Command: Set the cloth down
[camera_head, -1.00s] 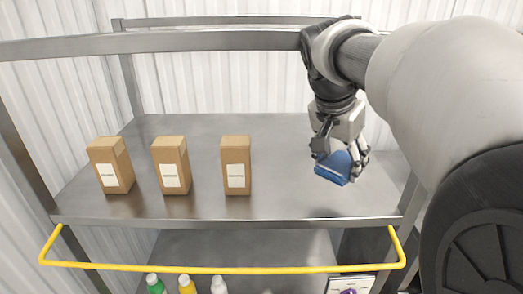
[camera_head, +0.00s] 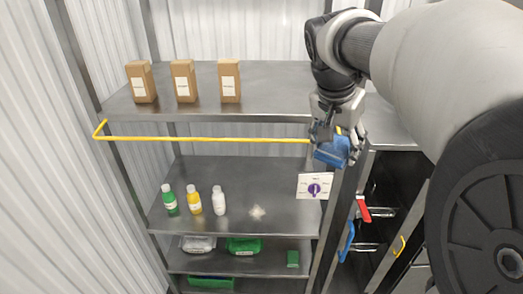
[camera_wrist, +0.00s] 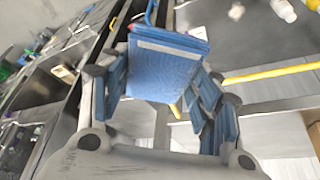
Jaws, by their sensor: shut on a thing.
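My gripper (camera_head: 336,138) is shut on a blue folded cloth (camera_head: 333,152), holding it in the air in front of the right end of the shelf rack. In the wrist view the cloth (camera_wrist: 165,72) sits between the blue-padded fingers of my gripper (camera_wrist: 160,95). The cloth looks clear of any surface, near the right end of the yellow rail. The lower part of my gripper's fingers is partly hidden by the cloth in the head view.
Three brown boxes (camera_head: 184,82) stand on the top shelf (camera_head: 270,97). A yellow rail (camera_head: 210,139) runs along its front. Green, yellow and white bottles (camera_head: 193,201) stand on the middle shelf (camera_head: 255,180), near a pale patch (camera_head: 257,212). A dial sign (camera_head: 314,187) hangs at right.

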